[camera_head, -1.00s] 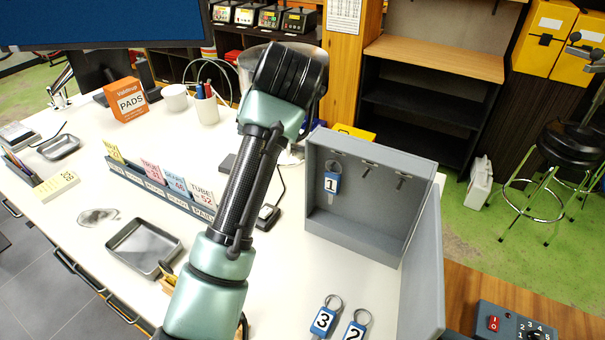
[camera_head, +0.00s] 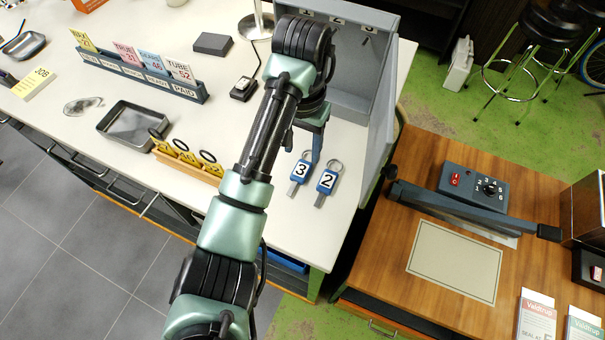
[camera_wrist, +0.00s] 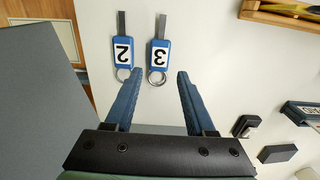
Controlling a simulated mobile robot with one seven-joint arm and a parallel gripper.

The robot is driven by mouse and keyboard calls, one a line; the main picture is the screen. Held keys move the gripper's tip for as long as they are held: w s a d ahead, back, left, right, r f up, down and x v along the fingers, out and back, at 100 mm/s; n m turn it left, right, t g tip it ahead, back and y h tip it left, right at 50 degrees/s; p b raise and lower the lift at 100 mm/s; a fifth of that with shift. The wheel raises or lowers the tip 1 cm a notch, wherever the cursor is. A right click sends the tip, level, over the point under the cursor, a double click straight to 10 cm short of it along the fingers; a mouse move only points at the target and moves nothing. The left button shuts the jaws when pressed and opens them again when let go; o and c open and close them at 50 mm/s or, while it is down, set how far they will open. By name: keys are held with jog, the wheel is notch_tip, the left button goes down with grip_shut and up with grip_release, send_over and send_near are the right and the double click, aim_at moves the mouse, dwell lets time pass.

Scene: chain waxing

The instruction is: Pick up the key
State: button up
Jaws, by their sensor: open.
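Two keys with blue tags lie on the white table in front of the grey key box (camera_head: 342,75). The key tagged 3 (camera_head: 300,171) is on the left and the key tagged 2 (camera_head: 326,182) on the right. In the wrist view, key 3 (camera_wrist: 159,54) and key 2 (camera_wrist: 122,52) lie beyond the fingertips, their rings towards my gripper. My gripper (camera_wrist: 155,75) is open and empty, its blue fingers spread around the line to the rings. In the head view my gripper (camera_head: 303,150) hangs just behind the keys, partly hidden by my arm.
The box's open grey door (camera_head: 384,95) stands right of the keys. A wooden rack (camera_head: 185,160) with yellow tags and a metal tray (camera_head: 133,126) lie to the left. The table's right edge is close to key 2. A wooden bench (camera_head: 400,212) stands lower right.

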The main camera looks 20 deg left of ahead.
aim_at(301, 170)
jog(key=shift+a+f, duration=0.1)
jog(key=shift+f, duration=0.4)
jog(key=f+b, duration=0.1)
jog(key=f, duration=0.2)
jog(key=shift+s+d+b, duration=0.2)
jog(key=shift+s+b, duration=0.15)
jog(key=shift+s, duration=0.05)
jog(key=shift+a+f, duration=0.1)
jog(key=shift+f, duration=0.65)
grip_shut()
